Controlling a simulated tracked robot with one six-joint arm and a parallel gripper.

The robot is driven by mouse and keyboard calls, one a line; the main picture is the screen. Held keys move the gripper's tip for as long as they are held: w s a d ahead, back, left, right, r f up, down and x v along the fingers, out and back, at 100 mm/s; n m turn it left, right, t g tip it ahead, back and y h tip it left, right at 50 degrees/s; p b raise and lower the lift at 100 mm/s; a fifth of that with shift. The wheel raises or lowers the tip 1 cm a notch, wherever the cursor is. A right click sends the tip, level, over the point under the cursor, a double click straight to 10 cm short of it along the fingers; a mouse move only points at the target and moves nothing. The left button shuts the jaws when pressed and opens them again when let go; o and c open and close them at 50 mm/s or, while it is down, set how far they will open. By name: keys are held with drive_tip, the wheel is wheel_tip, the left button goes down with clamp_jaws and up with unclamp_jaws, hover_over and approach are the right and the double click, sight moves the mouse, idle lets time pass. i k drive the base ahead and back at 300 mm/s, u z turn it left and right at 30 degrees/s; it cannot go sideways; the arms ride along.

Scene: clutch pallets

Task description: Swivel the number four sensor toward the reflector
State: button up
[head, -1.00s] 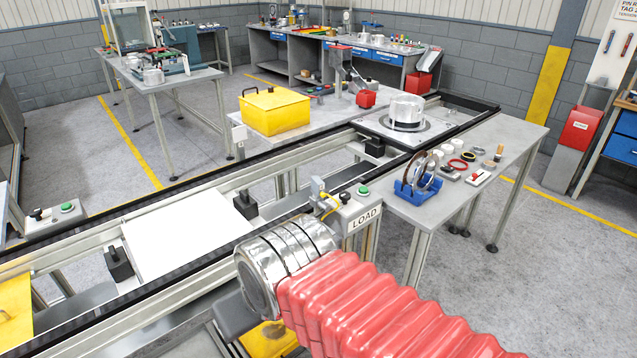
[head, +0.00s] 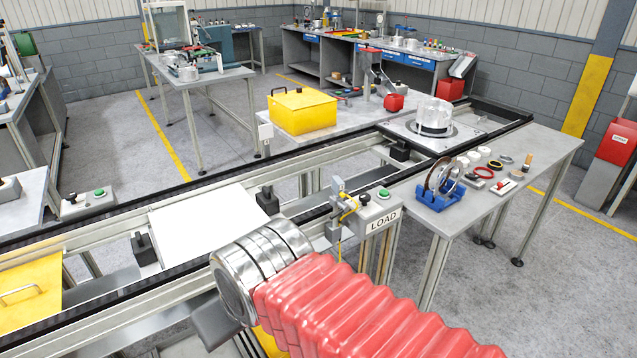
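A small sensor-like device (head: 338,187) sits on a bracket at the left side of the LOAD control box (head: 372,213), with a yellow cable beside it. No number four is readable on it, so I cannot tell whether it is the number four sensor. I cannot pick out a reflector for certain. My arm, with a red ribbed sleeve and a metal wrist, reaches in from the bottom right, in front of and below the LOAD box. My gripper's fingers do not show.
The conveyor's black rails (head: 225,192) run diagonally across, with a white plate (head: 200,222) between them. A pallet (head: 412,133) carries a metal clutch part (head: 434,115) farther along. A grey side table (head: 520,160) holds rings and a blue rack (head: 440,195). A yellow box (head: 302,110) stands behind.

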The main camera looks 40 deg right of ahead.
sight(337, 185)
drive_tip(key=u, duration=1.8)
drive_tip(key=k, duration=1.2)
drive_tip(key=z, duration=1.5)
